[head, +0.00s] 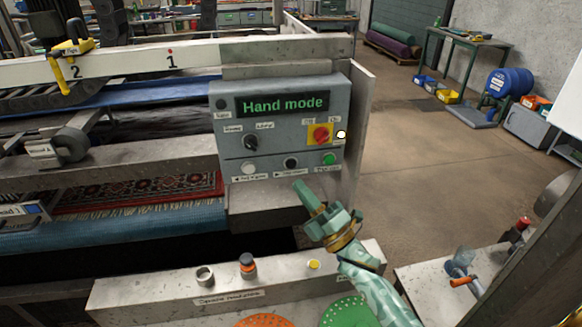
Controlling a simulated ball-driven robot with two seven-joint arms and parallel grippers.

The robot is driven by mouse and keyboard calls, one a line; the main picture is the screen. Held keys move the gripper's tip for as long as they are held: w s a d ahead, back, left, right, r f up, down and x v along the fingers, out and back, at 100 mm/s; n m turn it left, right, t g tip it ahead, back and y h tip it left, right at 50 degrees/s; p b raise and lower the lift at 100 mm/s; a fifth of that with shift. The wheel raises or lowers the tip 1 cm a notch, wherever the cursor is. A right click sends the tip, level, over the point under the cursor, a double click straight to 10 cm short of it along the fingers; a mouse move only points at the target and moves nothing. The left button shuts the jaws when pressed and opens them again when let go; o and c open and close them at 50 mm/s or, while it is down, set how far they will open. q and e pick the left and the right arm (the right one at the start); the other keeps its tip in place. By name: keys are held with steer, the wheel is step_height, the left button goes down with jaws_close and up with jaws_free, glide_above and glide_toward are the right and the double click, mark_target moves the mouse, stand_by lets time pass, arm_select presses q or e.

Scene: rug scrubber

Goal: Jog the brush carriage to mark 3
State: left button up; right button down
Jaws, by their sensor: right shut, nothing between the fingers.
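The grey control panel (232,120) has a display (284,103) reading "Hand mode". Along its lower edge sit a white button (248,168), a black button (291,163) and a green button (329,158), with small labels underneath. My right gripper (299,187) is shut and empty. Its fingertips point up and left, just below the black button in the picture; I cannot tell any contact. A white rail (120,64) carries marks 1 (171,59) and 2 (77,71). A yellow pointer (58,74) hangs by the rail, left of mark 2. Mark 3 is not in view. My left gripper is not in view.
The panel also holds a black selector knob (250,142) and a red switch on yellow (320,134). A patterned rug (140,191) lies on the machine at left. A metal ledge (130,298) with small knobs stands in front. The floor (440,150) at right is open.

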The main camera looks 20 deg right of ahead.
mark_target(291, 164)
steer(key=shift+w+d+b, duration=0.2)
steer(key=shift+w+b, duration=0.1)
steer(key=shift+w, duration=0.5)
steer(key=shift+w+d+b, duration=0.25)
steer(key=shift+w+b, duration=0.05)
steer(key=shift+w, duration=0.5)
steer(key=shift+w+d+b, duration=0.2)
steer(key=shift+w+b, duration=0.1)
steer(key=shift+w, duration=0.5)
steer(key=shift+w, duration=0.1)
steer(key=shift+w+d+b, duration=0.1)
steer(key=shift+w+b, duration=0.2)
steer(key=shift+w, duration=0.05)
steer(key=shift+w+d, duration=0.1)
steer(key=shift+w, duration=0.25)
stand_by(1.8)
steer(key=shift+s, duration=0.1)
stand_by(1.0)
steer(key=shift+s+a, duration=0.2)
steer(key=shift+s, duration=0.5)
